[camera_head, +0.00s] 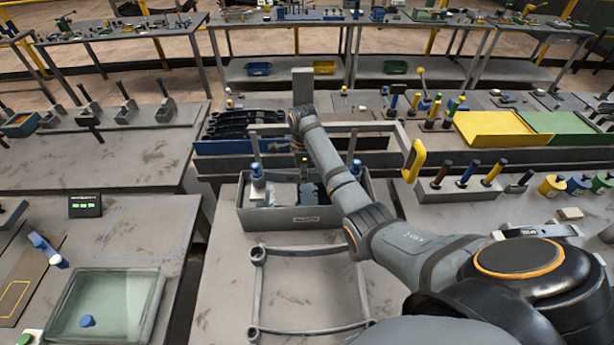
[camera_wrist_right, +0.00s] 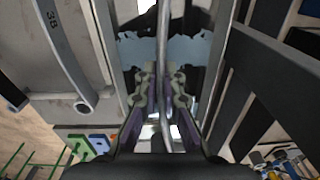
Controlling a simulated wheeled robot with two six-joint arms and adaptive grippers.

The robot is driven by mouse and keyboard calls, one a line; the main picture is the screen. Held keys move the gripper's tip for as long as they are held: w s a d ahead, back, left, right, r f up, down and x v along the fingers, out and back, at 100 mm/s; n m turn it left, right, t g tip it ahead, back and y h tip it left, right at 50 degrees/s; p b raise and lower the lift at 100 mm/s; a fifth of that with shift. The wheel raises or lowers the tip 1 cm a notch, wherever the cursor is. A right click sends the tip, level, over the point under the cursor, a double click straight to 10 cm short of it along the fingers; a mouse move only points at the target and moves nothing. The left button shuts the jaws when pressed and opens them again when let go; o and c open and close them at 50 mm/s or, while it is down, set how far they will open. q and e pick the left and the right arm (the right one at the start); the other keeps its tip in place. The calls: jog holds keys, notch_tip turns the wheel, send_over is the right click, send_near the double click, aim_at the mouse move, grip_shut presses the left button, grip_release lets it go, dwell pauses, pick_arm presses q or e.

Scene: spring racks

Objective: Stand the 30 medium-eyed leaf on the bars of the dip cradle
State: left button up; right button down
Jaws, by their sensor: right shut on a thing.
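In the right wrist view, my right gripper (camera_wrist_right: 164,95) is shut on a thin grey steel strip, the leaf (camera_wrist_right: 163,45), seen edge-on between the fingers. In the head view my right arm reaches up the middle, and the gripper end is largely hidden behind its own links near a grey bin. What seems to be the dip cradle, a grey bar frame (camera_head: 370,126) with a yellow handle (camera_head: 414,161), spans above this bin (camera_head: 285,218). I cannot tell whether the leaf touches its bars. The leaf's number is not readable. My left gripper is out of view.
Curved bars with eyed ends (camera_head: 257,292) lie on the front bench. Black leaves (camera_head: 238,122) sit in a blue rack behind the bin. A block with coloured pegs (camera_head: 450,191) stands right. A glass-sided tray (camera_head: 140,305) is at front left.

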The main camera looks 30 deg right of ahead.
jog(key=shift+d, duration=0.1)
jog(key=shift+d+f, duration=0.15)
jog(key=shift+d, duration=0.15)
jog(key=shift+a+f, duration=0.1)
jog(key=shift+a, duration=0.15)
jog(key=c, duration=1.9)
grip_release()
jog(key=shift+a, duration=0.1)
jog(key=o, duration=0.5)
jog(key=shift+s, duration=0.1)
jog(key=shift+s+d, duration=0.1)
jog(key=shift+d, duration=0.15)
jog(key=shift+o, duration=0.3)
jog(key=shift+f, duration=0.25)
jog(key=o, duration=0.4)
jog(key=shift+w+a, duration=0.2)
jog(key=shift+a, duration=0.3)
jog(key=shift+s+d+r, duration=0.1)
